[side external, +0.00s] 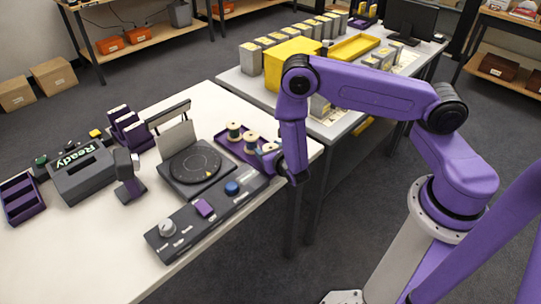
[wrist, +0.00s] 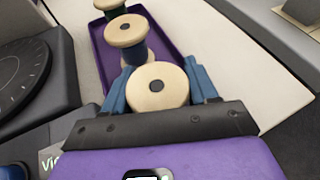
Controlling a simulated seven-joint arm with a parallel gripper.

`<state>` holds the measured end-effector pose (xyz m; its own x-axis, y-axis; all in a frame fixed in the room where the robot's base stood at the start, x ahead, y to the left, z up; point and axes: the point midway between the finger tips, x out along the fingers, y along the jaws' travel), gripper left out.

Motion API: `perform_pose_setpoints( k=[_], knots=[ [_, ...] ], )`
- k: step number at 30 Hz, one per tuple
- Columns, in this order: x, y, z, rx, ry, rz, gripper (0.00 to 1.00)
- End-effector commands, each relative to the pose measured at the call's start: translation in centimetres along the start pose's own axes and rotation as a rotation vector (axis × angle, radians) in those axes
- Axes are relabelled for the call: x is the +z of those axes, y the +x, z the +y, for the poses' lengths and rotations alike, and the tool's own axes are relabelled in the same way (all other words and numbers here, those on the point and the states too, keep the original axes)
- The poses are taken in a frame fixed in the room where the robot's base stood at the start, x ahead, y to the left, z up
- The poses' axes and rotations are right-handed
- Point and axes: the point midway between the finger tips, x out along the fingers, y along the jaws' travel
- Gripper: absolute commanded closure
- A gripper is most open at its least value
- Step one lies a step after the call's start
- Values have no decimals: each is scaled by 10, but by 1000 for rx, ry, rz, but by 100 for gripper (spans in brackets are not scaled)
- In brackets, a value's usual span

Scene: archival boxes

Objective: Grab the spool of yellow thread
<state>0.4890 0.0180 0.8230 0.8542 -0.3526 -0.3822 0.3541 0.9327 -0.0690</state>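Three wooden-ended spools stand in a row on a purple tray (side external: 228,145), also in the wrist view (wrist: 97,45). The far one has green thread (side external: 234,131), the middle one dark blue (wrist: 128,52). The nearest spool (wrist: 158,86) stands between the two blue fingers of my gripper (wrist: 160,80). Its top disc hides its thread, so I cannot tell its colour. In the side view this spool (side external: 269,147) is level with the row, beside my gripper (side external: 276,158). The fingers are apart, one on each side of the spool; contact with it is not clear.
A black turntable (side external: 195,165) and a control panel (side external: 205,215) lie beside the tray. A "Ready" box (side external: 82,175) and purple holders (side external: 125,127) stand farther left. A second table with a yellow box (side external: 290,62) and grey boxes is behind. The table's front left is clear.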

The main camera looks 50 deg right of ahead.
Motion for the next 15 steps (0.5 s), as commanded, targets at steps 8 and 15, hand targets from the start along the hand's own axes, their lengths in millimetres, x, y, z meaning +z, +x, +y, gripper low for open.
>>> perform_pose_setpoints(
  k=[8,15],
  knots=[
    [1,0,0,0,0,-1,72],
    [11,-4,0,0,1,-1,72]
  ],
)
